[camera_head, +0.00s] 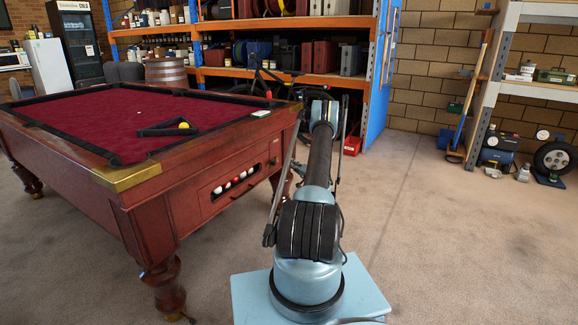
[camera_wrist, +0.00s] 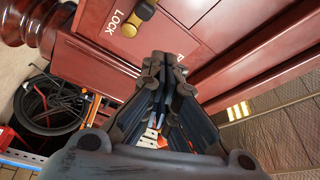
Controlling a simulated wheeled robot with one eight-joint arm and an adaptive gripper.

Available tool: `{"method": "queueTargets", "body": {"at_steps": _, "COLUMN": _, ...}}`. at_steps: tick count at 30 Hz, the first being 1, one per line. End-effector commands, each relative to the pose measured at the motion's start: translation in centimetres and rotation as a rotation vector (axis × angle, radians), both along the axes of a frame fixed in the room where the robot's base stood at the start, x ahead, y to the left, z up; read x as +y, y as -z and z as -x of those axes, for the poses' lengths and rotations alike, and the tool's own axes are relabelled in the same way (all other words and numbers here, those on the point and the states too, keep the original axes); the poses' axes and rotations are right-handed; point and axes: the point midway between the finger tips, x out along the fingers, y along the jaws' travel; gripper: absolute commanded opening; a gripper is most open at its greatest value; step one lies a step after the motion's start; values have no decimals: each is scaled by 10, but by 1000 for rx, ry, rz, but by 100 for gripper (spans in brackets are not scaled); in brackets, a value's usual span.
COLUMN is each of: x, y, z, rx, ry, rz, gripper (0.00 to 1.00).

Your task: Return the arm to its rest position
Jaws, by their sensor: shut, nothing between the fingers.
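My arm (camera_head: 318,170) rises from my base and reaches forward, beside the right end of the pool table (camera_head: 215,150). In the head view its far end hides my gripper. In the wrist view my gripper (camera_wrist: 164,62) is shut and empty. Its fingertips point towards the table's red wooden side (camera_wrist: 95,60), which has white "LOCK" lettering and a dark and brass fitting (camera_wrist: 138,18). The gap between fingertips and wood cannot be judged.
A broom (camera_head: 468,105) leans at the right. The carpet (camera_head: 440,240) right of my arm is clear.

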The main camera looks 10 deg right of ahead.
Motion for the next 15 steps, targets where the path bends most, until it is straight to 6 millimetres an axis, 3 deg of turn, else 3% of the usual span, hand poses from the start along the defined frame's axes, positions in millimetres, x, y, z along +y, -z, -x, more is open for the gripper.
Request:
{"method": "queueTargets", "body": {"at_steps": 9, "x": 2, "y": -4, "z": -1, "rx": 2, "ry": -3, "rz": 4, "gripper": 0}}
{"method": "queueTargets", "body": {"at_steps": 15, "x": 21, "y": -37, "z": -4, "rx": 35, "ry": -38, "rz": 47, "gripper": 0}}
